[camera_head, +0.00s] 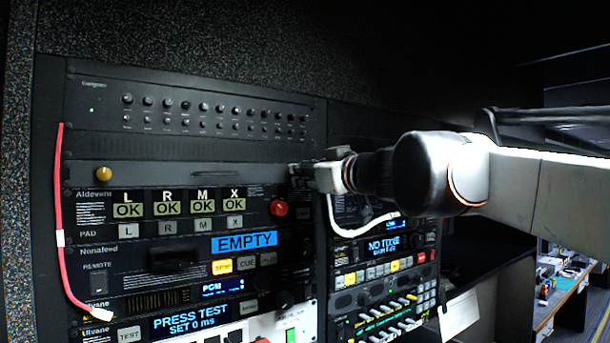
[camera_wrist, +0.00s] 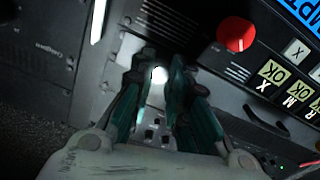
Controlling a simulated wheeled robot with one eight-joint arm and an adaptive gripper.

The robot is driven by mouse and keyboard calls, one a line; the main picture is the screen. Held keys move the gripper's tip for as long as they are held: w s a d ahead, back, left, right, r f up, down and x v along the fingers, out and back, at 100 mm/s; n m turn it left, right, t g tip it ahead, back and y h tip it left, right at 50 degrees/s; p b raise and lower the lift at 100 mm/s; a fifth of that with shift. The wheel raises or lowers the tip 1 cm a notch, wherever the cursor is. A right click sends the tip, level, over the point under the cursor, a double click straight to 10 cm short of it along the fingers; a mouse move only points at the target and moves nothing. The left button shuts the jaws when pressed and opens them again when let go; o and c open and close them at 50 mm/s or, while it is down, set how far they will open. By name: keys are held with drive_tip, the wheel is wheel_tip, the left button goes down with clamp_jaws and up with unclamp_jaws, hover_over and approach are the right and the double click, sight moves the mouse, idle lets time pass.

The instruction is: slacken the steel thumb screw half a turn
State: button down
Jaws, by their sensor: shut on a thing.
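My gripper (camera_head: 298,174) is at the right end of a blank dark panel (camera_head: 200,174) in the rack, and its tips hide what sits there in the head view. In the wrist view my gripper (camera_wrist: 157,82) has its two dark green fingers closed around a bright, round, pale head, which I take to be the steel thumb screw (camera_wrist: 158,74). Only part of the head shows between the fingers, so its turn angle cannot be read. A brass-coloured thumb screw (camera_head: 104,174) sits at the left end of the same panel.
A red knob (camera_head: 279,208) is just below my gripper; it also shows in the wrist view (camera_wrist: 236,34). A knob panel (camera_head: 200,110) is above. A red cable (camera_head: 61,200) hangs at the left, and a white cable (camera_head: 345,232) loops below my wrist.

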drive_tip(key=shift+r, duration=0.1)
drive_tip(key=c, duration=1.5)
unclamp_jaws()
drive_tip(key=shift+s, duration=0.1)
drive_tip(key=v, duration=1.1)
drive_tip(key=shift+s+d, duration=0.25)
drive_tip(key=shift+s, duration=0.1)
